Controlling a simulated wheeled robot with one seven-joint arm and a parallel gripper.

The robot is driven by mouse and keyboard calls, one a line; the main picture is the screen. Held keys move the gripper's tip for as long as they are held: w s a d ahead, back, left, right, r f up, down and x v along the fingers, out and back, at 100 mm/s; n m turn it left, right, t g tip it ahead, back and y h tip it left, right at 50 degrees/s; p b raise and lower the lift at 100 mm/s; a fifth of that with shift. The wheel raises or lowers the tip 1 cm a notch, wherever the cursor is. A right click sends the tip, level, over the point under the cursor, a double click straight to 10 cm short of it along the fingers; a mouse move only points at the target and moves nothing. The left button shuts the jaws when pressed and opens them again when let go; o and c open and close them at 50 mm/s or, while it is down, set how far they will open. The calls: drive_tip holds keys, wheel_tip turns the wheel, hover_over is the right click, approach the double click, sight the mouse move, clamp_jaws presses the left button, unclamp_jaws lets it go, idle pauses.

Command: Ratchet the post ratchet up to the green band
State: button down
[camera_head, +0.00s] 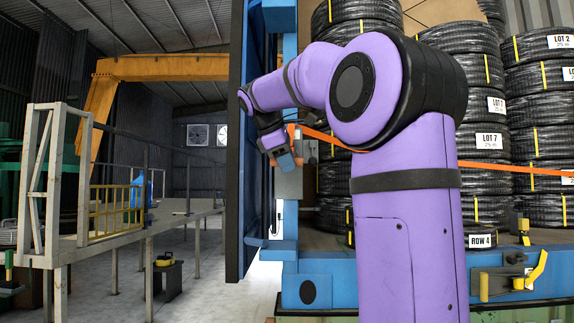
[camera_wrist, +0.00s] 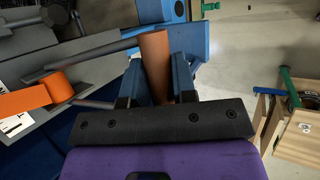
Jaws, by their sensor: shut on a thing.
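The post ratchet (camera_head: 289,186) is a grey body beside the blue post in the head view, partly hidden behind my arm and gripper. In the wrist view its grey metal parts (camera_wrist: 75,55) lie at the left. My gripper (camera_wrist: 157,72) has blue fingers on either side of an orange-brown round handle (camera_wrist: 154,46) and is shut on it. A grey lever bar runs from the handle to the left. My gripper also shows in the head view (camera_head: 285,160). An orange strap (camera_wrist: 25,100) enters the ratchet from the left. I cannot make out a green band.
The strap (camera_head: 516,169) runs across stacked black hose coils (camera_head: 482,140) on a blue-edged deck. A tall dark panel (camera_head: 236,150) stands left of the post. A raised walkway (camera_head: 110,242) is at the left, with open floor (camera_head: 215,275) between.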

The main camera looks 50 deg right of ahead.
drive_tip(key=shift+r, duration=0.1)
drive_tip(key=c, duration=0.9)
unclamp_jaws()
drive_tip(key=shift+c, duration=0.2)
drive_tip(key=v, duration=1)
drive_tip(key=shift+a+r, duration=0.25)
